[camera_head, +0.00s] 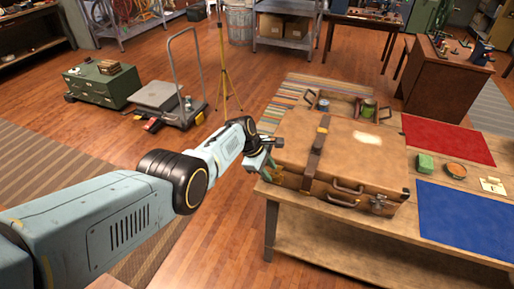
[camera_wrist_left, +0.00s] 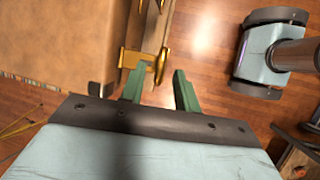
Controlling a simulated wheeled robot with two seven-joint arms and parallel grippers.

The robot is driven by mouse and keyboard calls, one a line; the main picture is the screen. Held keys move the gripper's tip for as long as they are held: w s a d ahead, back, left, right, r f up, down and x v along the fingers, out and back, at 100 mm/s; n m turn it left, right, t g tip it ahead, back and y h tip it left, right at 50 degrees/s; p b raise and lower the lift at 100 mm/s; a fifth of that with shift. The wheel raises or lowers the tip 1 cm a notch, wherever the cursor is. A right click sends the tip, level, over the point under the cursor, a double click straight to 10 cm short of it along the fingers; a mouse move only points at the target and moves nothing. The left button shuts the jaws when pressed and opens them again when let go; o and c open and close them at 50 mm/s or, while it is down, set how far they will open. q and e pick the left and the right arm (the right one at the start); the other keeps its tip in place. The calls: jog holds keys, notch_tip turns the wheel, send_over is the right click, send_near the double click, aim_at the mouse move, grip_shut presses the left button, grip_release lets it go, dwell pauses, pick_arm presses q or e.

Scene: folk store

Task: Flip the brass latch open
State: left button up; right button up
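A brown leather suitcase (camera_head: 365,160) lies shut on the wooden workbench (camera_head: 340,240), with a strap across its lid. Its corner and side fill the upper left of the left wrist view (camera_wrist_left: 65,40). The brass latch (camera_wrist_left: 131,58) sits on the suitcase edge in that view, with a rounded brass end standing out to the right. Contact cannot be told. My right gripper is out of view.
A blue mat (camera_head: 465,222), a red mat (camera_head: 450,139), a green block (camera_head: 425,164) and a round tin (camera_head: 456,170) lie right of the suitcase. Open floor lies left of the bench.

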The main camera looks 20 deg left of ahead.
pick_arm(q)
jog(key=p+v, duration=0.2)
jog(key=v, duration=0.9)
jog(key=shift+r+p, duration=0.25)
jog(key=shift+p, duration=0.15)
dwell(0.3)
jog(key=s+a+f+m+y+b, duration=0.15)
jog(key=s+f, duration=0.25)
jog(key=f, duration=0.6)
jog(key=s+a+f+m+b, duration=0.1)
jog(key=s+f+m+b, duration=0.2)
jog(key=f, duration=0.8)
jog(key=s+a+f+m+g+y+b, duration=0.1)
jog(key=s+f+m+b, duration=0.2)
jog(key=s+f, duration=0.8)
jog(key=s+a+f+m+y+b, duration=0.15)
jog(key=s+f+b, duration=0.25)
jog(key=s+f, duration=0.75)
jog(key=s+f+m+b, duration=0.3)
jog(key=s+f+m, duration=0.2)
jog(key=s, duration=0.8)
jog(key=s+f+m+b, duration=0.3)
jog(key=s+f+m, duration=0.2)
jog(key=s+f, duration=0.5)
jog(key=s+a, duration=0.1)
jog(key=s, duration=0.2)
jog(key=shift+f+y, duration=0.25)
jog(key=shift+y, duration=0.15)
